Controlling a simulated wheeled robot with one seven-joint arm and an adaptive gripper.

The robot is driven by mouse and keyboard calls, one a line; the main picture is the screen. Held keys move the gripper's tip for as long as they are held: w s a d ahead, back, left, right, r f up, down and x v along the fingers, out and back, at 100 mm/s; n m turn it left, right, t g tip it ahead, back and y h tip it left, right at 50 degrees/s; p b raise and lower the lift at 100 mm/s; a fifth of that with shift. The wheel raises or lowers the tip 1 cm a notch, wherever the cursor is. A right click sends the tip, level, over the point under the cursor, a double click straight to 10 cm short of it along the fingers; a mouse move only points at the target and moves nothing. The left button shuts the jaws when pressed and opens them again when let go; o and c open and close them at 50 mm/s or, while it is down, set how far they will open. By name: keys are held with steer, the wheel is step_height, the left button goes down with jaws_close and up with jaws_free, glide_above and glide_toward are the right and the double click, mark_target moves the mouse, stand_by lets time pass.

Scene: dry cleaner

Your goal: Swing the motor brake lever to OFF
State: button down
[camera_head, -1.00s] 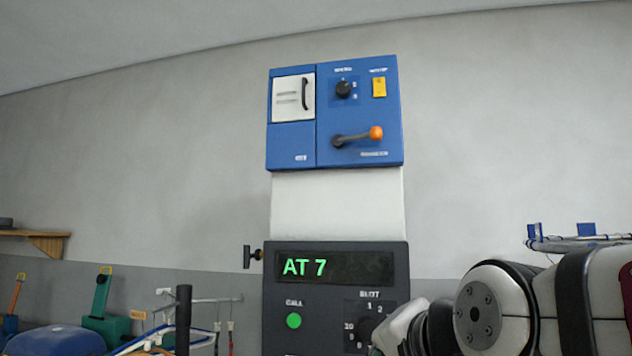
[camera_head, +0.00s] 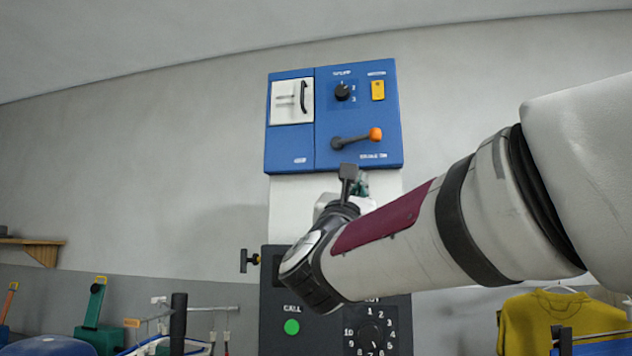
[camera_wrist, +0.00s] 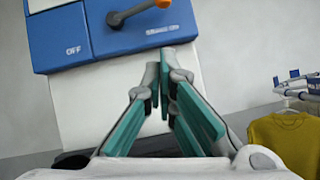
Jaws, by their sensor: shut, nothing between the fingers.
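The motor brake lever (camera_head: 354,140) is a dark arm with an orange knob, on the lower right of the blue control box (camera_head: 294,140). It points right and slightly up from its pivot. In the wrist view the lever (camera_wrist: 138,11) shows at the top edge, partly cut off, with small lettering below it. My gripper (camera_wrist: 164,65) is shut and empty, its tips just under the box's lower edge in that view, apart from the lever. In the head view my arm mostly hides the gripper.
The box also has a white hatch (camera_head: 292,101), a black rotary knob (camera_head: 343,92) and a yellow switch (camera_head: 378,90). Below stands a dark panel with a green CALL button (camera_head: 292,327) and numbered dial (camera_head: 374,335). A yellow shirt (camera_head: 560,325) hangs at right.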

mark_target(355, 139)
steer(key=shift+w+r, duration=0.1)
steer(key=shift+s+r+p+x, duration=0.35)
steer(key=shift+p+x, duration=0.5)
steer(key=shift+x, duration=1.25)
steer(key=shift+s+r+p+x, duration=0.2)
steer(key=shift+r+p+x, duration=0.5)
steer(key=shift+x, duration=1.4)
steer(key=shift+s+r+p+x, duration=0.1)
steer(key=shift+s+p+x, duration=0.2)
steer(key=shift+p+x, duration=1.25)
steer(key=shift+w+d+r+b, duration=0.3)
steer(key=shift+w+b, duration=0.1)
steer(key=shift+b, duration=0.1)
